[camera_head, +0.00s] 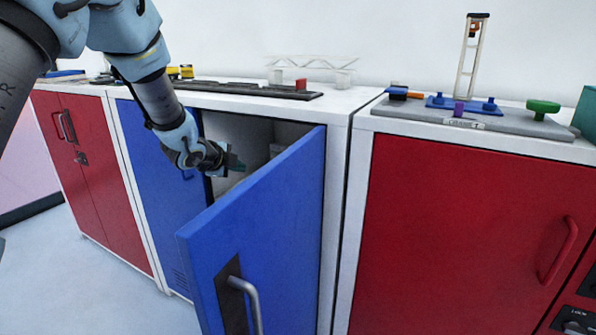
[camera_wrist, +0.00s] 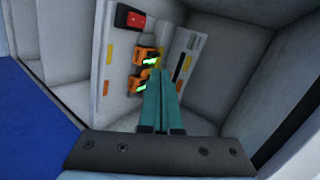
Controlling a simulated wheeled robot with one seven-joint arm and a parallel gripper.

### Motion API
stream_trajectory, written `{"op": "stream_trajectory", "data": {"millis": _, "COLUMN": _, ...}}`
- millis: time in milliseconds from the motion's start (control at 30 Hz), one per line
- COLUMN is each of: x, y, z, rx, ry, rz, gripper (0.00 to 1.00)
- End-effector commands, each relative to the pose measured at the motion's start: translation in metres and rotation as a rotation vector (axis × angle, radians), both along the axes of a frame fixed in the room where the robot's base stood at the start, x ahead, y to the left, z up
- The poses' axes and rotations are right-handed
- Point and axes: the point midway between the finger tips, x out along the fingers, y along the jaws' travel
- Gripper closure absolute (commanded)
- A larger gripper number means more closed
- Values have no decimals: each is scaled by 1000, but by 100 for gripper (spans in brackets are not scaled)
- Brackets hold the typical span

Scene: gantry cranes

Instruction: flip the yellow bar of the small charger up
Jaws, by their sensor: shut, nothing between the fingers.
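My gripper (camera_head: 235,163) is at the opening of the blue cabinet, behind its open door. In the wrist view its two teal fingers (camera_wrist: 158,80) are together, with nothing between them. Beyond them, inside the cabinet, is a pale panel (camera_wrist: 117,73) with a red switch (camera_wrist: 131,17) and small yellow and orange marks. Orange and black parts with green lights (camera_wrist: 148,62) sit beside it, partly hidden by the fingers. A second pale unit (camera_wrist: 187,52) with a dark slot stands to the right. I cannot tell which is the small charger, or pick out its yellow bar.
The blue door (camera_head: 265,225) stands open to the right of my gripper. The cabinet's grey inner walls (camera_wrist: 240,60) surround the units. Red cabinets (camera_head: 460,225) stand on both sides. A grey board (camera_head: 400,112) with a small crane model lies on the right cabinet top.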

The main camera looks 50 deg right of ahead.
Motion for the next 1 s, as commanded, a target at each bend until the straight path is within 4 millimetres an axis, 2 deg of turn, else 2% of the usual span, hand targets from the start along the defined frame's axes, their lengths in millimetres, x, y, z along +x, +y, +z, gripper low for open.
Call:
{"op": "stream_trajectory", "data": {"millis": 33, "x": -13, "y": -16, "z": -5, "rx": -2, "ry": -30, "rz": -61, "gripper": 100}}
{"op": "stream_trajectory", "data": {"millis": 100, "x": -25, "y": -32, "z": -7, "rx": -9, "ry": -65, "rz": -126, "gripper": 100}}
{"op": "stream_trajectory", "data": {"millis": 267, "x": -40, "y": -47, "z": -8, "rx": -16, "ry": -103, "rz": -194, "gripper": 100}}
{"op": "stream_trajectory", "data": {"millis": 667, "x": -40, "y": -50, "z": -9, "rx": -17, "ry": -104, "rz": -197, "gripper": 100}}
{"op": "stream_trajectory", "data": {"millis": 867, "x": -35, "y": -69, "z": -21, "rx": -15, "ry": -103, "rz": -197, "gripper": 100}}
{"op": "stream_trajectory", "data": {"millis": 1000, "x": -28, "y": -93, "z": -34, "rx": -16, "ry": -104, "rz": -197, "gripper": 100}}
